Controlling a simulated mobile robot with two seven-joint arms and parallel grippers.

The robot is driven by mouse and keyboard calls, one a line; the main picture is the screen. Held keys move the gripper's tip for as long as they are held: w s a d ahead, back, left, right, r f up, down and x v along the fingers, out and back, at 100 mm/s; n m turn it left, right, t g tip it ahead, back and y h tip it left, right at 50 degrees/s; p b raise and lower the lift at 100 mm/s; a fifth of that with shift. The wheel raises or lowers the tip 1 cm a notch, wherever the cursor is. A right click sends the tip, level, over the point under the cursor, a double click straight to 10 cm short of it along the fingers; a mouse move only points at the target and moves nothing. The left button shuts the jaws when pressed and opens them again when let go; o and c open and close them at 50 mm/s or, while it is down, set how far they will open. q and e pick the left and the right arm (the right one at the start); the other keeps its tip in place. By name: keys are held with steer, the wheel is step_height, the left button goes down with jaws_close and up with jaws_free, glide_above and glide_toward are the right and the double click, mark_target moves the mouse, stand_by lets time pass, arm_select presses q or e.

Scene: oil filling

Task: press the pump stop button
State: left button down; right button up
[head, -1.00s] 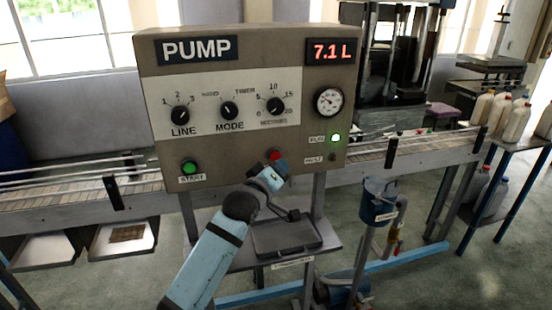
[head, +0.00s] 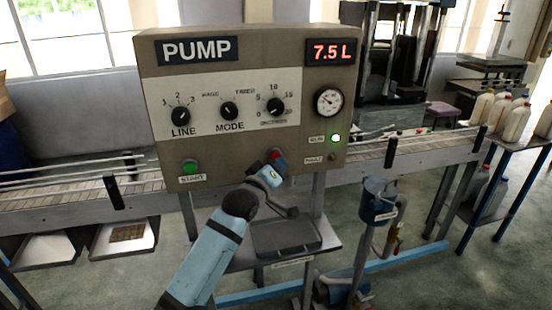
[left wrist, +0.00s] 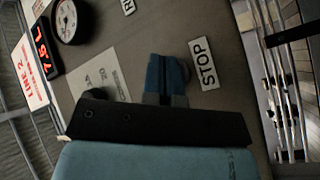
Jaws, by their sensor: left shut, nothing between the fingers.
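The pump panel (head: 320,72) is a grey-brown box with a red display (head: 331,52) reading 7.5 L. The red stop button (head: 275,154) is at its lower middle, its top showing just above my left gripper (head: 276,167). My left gripper is shut and empty, its tips close in front of the button; I cannot tell if they touch it. In the left wrist view the shut blue fingers (left wrist: 163,76) are beside the STOP label (left wrist: 204,63) and cover most of the button. My right gripper is not in view.
The green start button (head: 190,167) is left on the panel, with dials above. The run lamp (head: 336,138) is lit green. A grey tray (head: 285,237) lies below the panel. A conveyor (head: 60,192) runs behind, and a blue pump vessel (head: 379,203) stands right.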

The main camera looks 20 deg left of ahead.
arm_select(q)
steer(key=shift+w+a, duration=0.3)
steer(key=shift+w, duration=0.1)
stand_by(0.6)
steer(key=shift+s+d+p, duration=0.55)
steer(key=shift+s+p, duration=0.05)
steer(key=shift+s, duration=0.2)
steer(key=s+d+p, duration=0.1)
steer(key=s, duration=0.1)
steer(key=s+d+p, duration=0.1)
steer(key=s, duration=0.1)
steer(key=shift+d, duration=0.4)
stand_by(0.7)
